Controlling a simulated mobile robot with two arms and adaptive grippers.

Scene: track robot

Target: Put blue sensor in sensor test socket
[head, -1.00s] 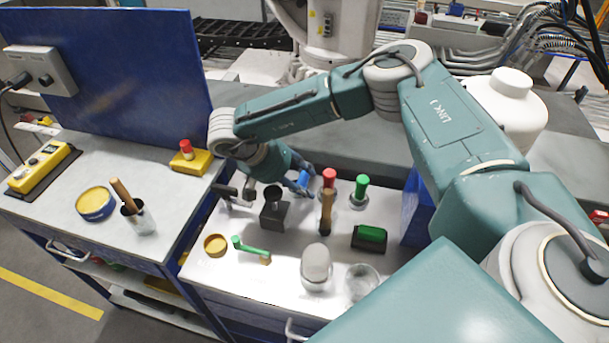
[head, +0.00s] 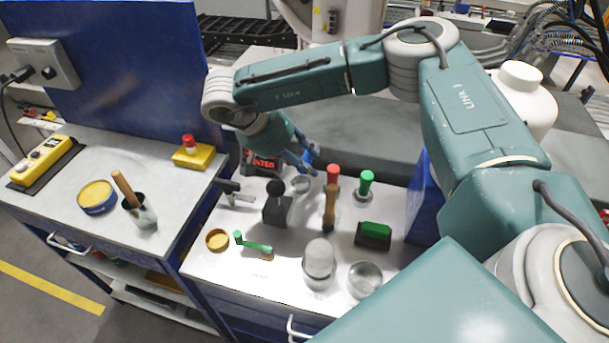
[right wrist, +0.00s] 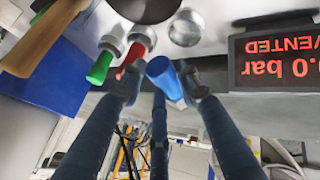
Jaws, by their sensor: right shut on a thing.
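My right gripper (head: 306,161) is shut on the blue sensor (head: 302,158), held above the white worktop (head: 212,270). In the right wrist view the blue sensor (right wrist: 163,78) is a blue cylinder between the dark fingers (right wrist: 160,95). Below it in the head view is an empty round metal holder (head: 301,184), also in the right wrist view (right wrist: 186,28). The red (head: 333,174) and green (head: 366,179) sensors stand to its right in similar holders. A dark block with a round black top (head: 275,189) stands nearer; I cannot tell which fixture is the test socket. My left gripper is out of view.
A red-lit display (head: 262,163) stands behind the block. A wooden handle (head: 329,208) rises before the red sensor. A green-topped dark box (head: 374,235), a white dome (head: 319,259), a glass dish (head: 363,279) and a green-handled tool (head: 254,245) occupy the front.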

